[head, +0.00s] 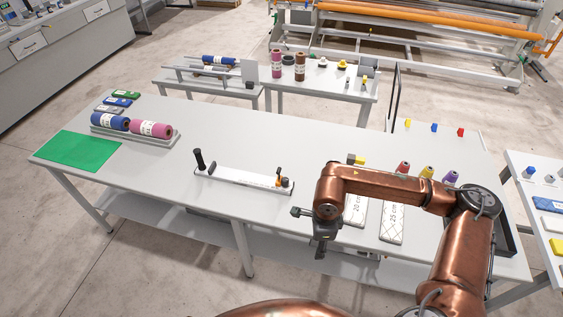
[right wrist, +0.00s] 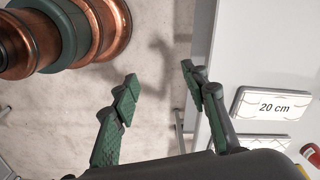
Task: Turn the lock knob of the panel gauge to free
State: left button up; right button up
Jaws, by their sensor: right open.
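The panel gauge is a long white bar (head: 235,177) lying on the grey table. A black upright handle (head: 200,160) stands at its left end. At its right end is a small black and orange fitting (head: 280,179), which looks like the lock knob; its setting is too small to read. My right gripper (head: 309,231) is open and empty at the table's front edge, in front of and a little right of the gauge's right end. In the right wrist view its green-padded fingers (right wrist: 159,85) are spread over the floor, with the gauge out of view. My left gripper is not in view.
White blocks marked 20 cm (right wrist: 273,105) and 25 cm (head: 392,220) lie right of the gauge, partly behind my right arm. Colored spools (head: 403,168) stand behind them. A rack with blue and pink rolls (head: 150,130) and a green mat (head: 77,151) are at left. The table between is clear.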

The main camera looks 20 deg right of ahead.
aim_at(284, 181)
jog(key=i, duration=1.15)
